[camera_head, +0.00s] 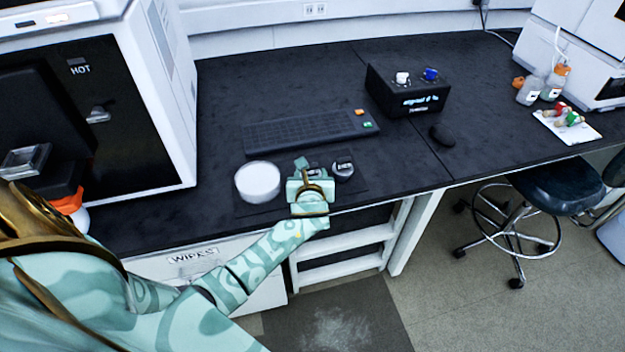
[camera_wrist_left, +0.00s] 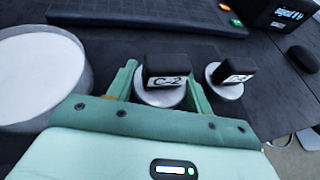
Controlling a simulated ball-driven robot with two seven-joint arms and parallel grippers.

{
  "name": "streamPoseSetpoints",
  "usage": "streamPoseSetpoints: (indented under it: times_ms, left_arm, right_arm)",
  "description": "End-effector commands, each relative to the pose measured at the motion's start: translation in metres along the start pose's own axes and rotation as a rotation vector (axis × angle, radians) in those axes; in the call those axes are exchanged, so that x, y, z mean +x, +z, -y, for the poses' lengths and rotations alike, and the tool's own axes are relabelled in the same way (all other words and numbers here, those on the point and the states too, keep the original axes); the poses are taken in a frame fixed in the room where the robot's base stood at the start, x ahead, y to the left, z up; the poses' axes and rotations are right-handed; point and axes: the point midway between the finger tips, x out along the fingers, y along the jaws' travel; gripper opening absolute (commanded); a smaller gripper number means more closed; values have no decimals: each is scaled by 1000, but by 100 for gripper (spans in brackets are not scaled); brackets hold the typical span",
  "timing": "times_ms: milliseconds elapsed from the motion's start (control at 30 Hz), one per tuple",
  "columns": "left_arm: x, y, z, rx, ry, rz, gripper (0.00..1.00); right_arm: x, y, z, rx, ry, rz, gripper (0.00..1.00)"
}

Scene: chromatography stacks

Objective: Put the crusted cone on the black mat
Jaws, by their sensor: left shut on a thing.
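My left gripper (camera_head: 311,175) is over the front of the black bench. In the left wrist view its fingers (camera_wrist_left: 165,88) are closed on the sides of a small piece with a round silver base and a black block top marked C-2 (camera_wrist_left: 166,68). A similar piece with a silver base and a labelled black top (camera_wrist_left: 228,76) stands to its right, also seen in the head view (camera_head: 343,171). I cannot tell which piece is crusted. A dark mat (camera_head: 357,187) lies under this area, partly hidden by my gripper. My right gripper is not in view.
A round white-topped dish (camera_head: 258,182) stands left of my gripper. A black keyboard (camera_head: 300,131) lies behind, with a black display box (camera_head: 408,92) and a mouse (camera_head: 442,135) to the right. A white instrument (camera_head: 163,90) stands at left. The bench's front edge is close.

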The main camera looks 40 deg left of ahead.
Motion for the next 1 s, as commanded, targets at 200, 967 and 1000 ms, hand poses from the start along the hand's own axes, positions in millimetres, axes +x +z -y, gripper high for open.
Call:
streamPoseSetpoints:
  times_ms: [200,967,1000]
  left_arm:
    - [2,-2,0,-2,-1,3,23]
    - [-26,1,0,-2,-1,2,72]
    - [-36,2,-1,-2,-1,2,72]
  right_arm:
    - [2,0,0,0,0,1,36]
    - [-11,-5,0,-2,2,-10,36]
    - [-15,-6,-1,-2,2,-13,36]
